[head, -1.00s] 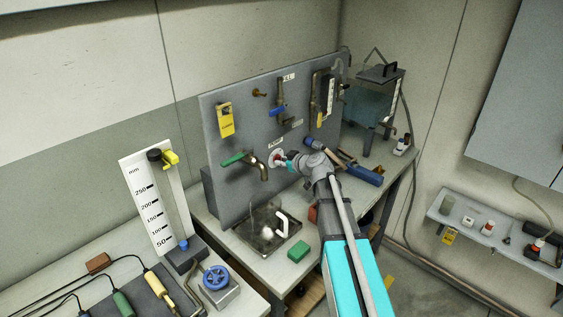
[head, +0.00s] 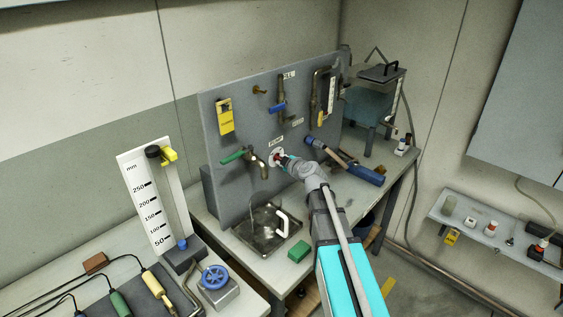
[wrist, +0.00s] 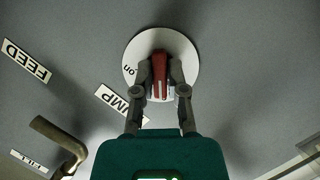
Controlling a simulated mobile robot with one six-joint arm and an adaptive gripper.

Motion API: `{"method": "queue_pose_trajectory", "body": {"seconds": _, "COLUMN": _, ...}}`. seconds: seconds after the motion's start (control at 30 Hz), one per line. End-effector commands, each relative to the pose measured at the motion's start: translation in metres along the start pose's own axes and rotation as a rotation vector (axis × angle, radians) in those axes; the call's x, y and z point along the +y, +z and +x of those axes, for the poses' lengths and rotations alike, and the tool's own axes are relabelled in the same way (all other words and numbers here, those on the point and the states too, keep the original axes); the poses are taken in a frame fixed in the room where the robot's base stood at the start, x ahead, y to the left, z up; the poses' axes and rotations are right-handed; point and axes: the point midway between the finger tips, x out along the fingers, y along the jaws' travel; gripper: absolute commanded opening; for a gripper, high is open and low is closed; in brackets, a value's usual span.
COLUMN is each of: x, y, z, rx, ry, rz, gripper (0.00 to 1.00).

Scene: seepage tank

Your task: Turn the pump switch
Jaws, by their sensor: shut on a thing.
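The pump switch is a red knob (wrist: 159,70) on a white round plate (wrist: 185,52) marked "on"; the plate also shows on the grey panel in the head view (head: 275,155). My gripper (wrist: 160,66) is shut on the red knob, with one finger on each side of it. In the head view my gripper (head: 281,159) reaches the plate from the right and hides part of the knob. A "PUMP" label (wrist: 108,95) is partly covered by a finger in the wrist view.
A green-handled tap (head: 235,157) sits just left of the switch. A blue-handled valve (head: 277,108) and a yellow tag (head: 225,116) are higher on the panel. A metal tray (head: 262,240) and a green block (head: 299,252) lie below.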

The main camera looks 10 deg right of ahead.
Motion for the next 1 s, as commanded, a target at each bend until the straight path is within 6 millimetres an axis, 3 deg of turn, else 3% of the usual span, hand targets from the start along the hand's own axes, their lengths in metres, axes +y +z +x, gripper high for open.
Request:
{"method": "queue_pose_trajectory", "body": {"seconds": 0.3, "x": -0.0019, "y": -0.0006, "z": -0.0009, "rx": 0.001, "ry": -0.005, "rz": -0.005, "gripper": 0.00}}
{"method": "queue_pose_trajectory", "body": {"seconds": 0.33, "x": -0.0019, "y": -0.0006, "z": -0.0009, "rx": 0.001, "ry": -0.005, "rz": -0.004, "gripper": 0.21}}
{"method": "queue_pose_trajectory", "body": {"seconds": 0.5, "x": -0.0014, "y": -0.0006, "z": -0.0006, "rx": 0.001, "ry": -0.003, "rz": -0.003, "gripper": 0.51}}
{"method": "queue_pose_trajectory", "body": {"seconds": 1.0, "x": 0.0000, "y": -0.0005, "z": 0.0000, "rx": 0.001, "ry": -0.006, "rz": 0.011, "gripper": 0.51}}
